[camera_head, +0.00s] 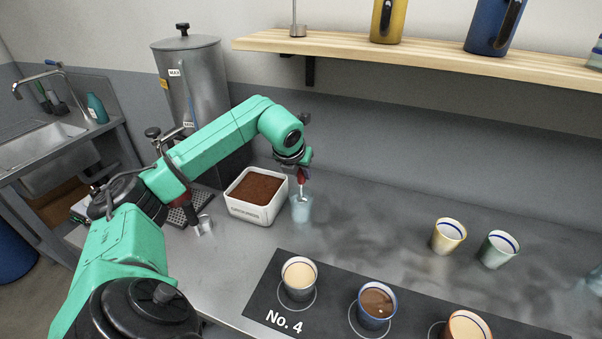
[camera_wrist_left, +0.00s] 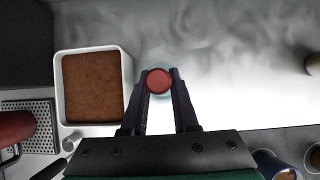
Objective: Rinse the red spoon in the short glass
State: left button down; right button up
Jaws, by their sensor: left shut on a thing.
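The red spoon (camera_head: 303,174) hangs upright from my left gripper (camera_head: 302,159), which is shut on it. Its red handle end (camera_wrist_left: 158,81) sits between the two fingers in the left wrist view. Its thin pale shaft points down to a short bluish glass (camera_head: 301,210) on the counter. The spoon's lower end overlaps the glass mouth; I cannot tell how deep it is. In the left wrist view the glass rim (camera_wrist_left: 150,70) shows faintly behind the fingers. My right gripper is not in view.
A white box of brown grounds (camera_head: 245,210) stands just left of the glass. A steel urn (camera_head: 195,75) is behind it. Several cups stand at the front on a dark mat (camera_head: 330,309), and a yellow cup (camera_head: 449,236) and a green cup (camera_head: 498,250) stand at right. A shelf (camera_head: 420,55) hangs above.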

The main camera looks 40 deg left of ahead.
pick_arm(q)
jog(key=shift+r+p, duration=2.4)
jog(key=shift+r, duration=1.05)
notch_tip(320, 180, up, 4)
jog(key=p, duration=0.3)
jog(key=shift+r+p, duration=0.15)
jog(key=shift+p, duration=0.15)
jog(key=shift+f, duration=0.25)
